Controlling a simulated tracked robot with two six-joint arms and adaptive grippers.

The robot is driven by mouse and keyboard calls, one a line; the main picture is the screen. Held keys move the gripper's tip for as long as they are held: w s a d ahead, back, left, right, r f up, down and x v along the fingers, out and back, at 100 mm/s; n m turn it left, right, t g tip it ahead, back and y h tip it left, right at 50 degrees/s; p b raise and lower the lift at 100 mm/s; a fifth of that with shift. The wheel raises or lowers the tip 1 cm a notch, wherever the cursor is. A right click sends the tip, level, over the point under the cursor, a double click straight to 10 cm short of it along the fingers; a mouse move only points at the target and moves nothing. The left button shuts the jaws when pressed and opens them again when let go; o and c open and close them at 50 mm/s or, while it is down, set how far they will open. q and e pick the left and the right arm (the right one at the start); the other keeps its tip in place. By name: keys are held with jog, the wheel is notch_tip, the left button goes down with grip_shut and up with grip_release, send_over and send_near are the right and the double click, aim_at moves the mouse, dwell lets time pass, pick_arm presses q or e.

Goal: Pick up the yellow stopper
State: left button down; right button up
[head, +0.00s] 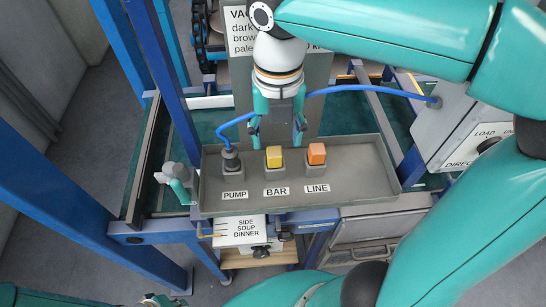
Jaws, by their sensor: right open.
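The yellow stopper (274,154) stands upright in a grey socket above the label BAR, in the middle of a grey tray (350,193). My right gripper (278,136) points down from above, just behind the yellow stopper. Its two teal fingers with dark tips are spread wide, one to each side of the stopper. The gripper is open and empty, and I cannot tell how high its tips are above the tray. At the bottom left edge, small teal and dark parts seem to belong to my left arm; its jaws cannot be made out.
An orange stopper (316,154) stands to the right above LINE. A dark plug (231,159) with a blue hose (235,124) stands to the left above PUMP. A grey box (468,128) is at the right. The tray's front is clear except for labels.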

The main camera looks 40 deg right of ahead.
aim_at(274, 151)
jog(key=f, duration=0.5)
jog(key=shift+a, duration=0.35)
jog(key=c, duration=1.1)
